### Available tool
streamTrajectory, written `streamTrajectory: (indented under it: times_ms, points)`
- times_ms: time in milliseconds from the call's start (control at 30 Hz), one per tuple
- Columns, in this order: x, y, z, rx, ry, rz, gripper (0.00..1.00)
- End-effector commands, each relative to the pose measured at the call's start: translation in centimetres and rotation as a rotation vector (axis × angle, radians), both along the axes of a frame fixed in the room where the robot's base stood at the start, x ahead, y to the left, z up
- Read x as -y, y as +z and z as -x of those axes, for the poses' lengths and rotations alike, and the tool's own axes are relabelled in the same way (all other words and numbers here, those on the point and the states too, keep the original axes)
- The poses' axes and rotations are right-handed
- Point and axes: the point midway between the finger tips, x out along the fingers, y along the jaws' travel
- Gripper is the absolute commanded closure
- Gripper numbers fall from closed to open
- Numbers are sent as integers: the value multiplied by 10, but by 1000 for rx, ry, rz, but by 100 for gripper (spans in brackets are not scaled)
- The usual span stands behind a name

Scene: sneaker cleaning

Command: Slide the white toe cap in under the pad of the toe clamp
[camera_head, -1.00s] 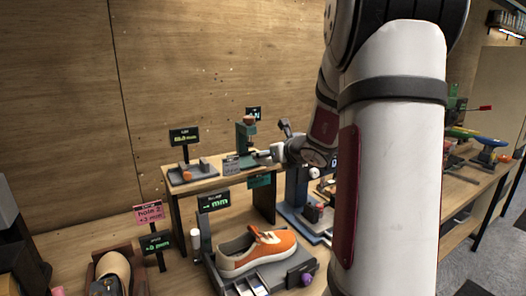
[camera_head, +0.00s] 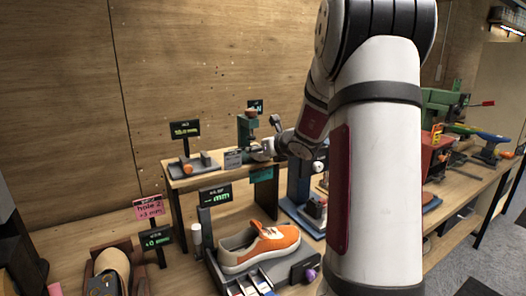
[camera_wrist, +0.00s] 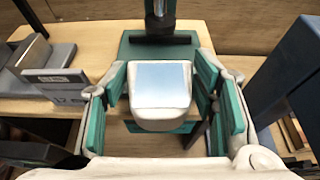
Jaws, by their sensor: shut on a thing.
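The white toe cap (camera_wrist: 160,112) is held between the green-padded fingers of my gripper (camera_wrist: 160,82) in the wrist view. Its top has a pale bluish flat face. The green toe clamp (camera_wrist: 130,48) stands just beyond it, with a dark pad (camera_wrist: 165,39) below a central post. The cap's far edge appears just short of the pad; their exact height difference cannot be told. In the head view, the toe clamp (camera_head: 247,128) stands on the small raised shelf, with the white cap (camera_head: 263,150) close at its right.
An orange sneaker (camera_head: 262,247) rests on a dark stand below the shelf. A blue-grey column (camera_head: 298,182) stands close at the right. In the wrist view, a dark upright (camera_wrist: 290,72) rises close on the right.

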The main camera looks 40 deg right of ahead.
Motion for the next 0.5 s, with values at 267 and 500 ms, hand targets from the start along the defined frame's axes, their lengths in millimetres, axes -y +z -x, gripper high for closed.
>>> streamTrajectory:
  times_ms: [267, 500]
  points:
    - [5, -1, -20, 1, 0, 0, 80]
    - [9, -2, -37, 2, 0, 1, 80]
